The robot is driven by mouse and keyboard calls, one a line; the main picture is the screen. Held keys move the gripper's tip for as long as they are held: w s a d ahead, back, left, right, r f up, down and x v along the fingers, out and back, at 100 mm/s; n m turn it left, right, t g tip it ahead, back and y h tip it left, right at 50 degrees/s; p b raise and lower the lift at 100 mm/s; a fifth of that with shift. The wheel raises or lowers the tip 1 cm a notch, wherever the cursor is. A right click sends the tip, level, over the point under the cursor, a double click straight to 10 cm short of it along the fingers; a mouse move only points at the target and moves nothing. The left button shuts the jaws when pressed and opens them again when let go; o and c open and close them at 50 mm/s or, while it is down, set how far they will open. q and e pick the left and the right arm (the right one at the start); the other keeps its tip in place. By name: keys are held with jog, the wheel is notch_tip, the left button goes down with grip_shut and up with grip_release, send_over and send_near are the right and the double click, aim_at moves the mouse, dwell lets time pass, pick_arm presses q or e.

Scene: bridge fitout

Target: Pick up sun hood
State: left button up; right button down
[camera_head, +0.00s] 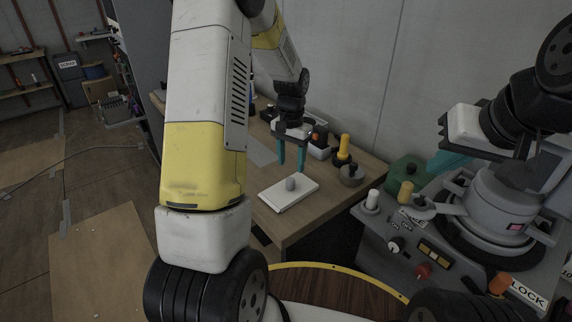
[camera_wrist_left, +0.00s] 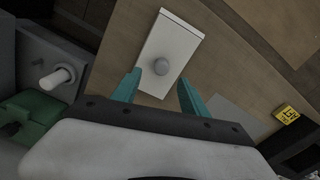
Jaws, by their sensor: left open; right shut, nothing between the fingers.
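A flat white plate with a round grey knob, which looks like the sun hood (camera_head: 277,197), lies on the wooden table. In the left wrist view the plate (camera_wrist_left: 171,44) is beyond my fingertips, with its knob near the line between them. My left gripper (camera_head: 290,163) is open and empty, pointing down above the plate and apart from it; its teal fingers also show in the left wrist view (camera_wrist_left: 160,80). My right gripper (camera_head: 447,163) is shut and empty over the grey console at the right, partly hidden by its own wrist.
The console (camera_head: 372,230) with knobs and levers stands right of the table. A wall closes off the back.

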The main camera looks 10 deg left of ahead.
aim_at(290, 179)
pick_arm(q)
jog(key=f, duration=0.8)
jog(key=shift+w+a+f, duration=0.1)
jog(key=shift+w+f, duration=0.1)
jog(key=shift+f, duration=0.05)
grip_shut()
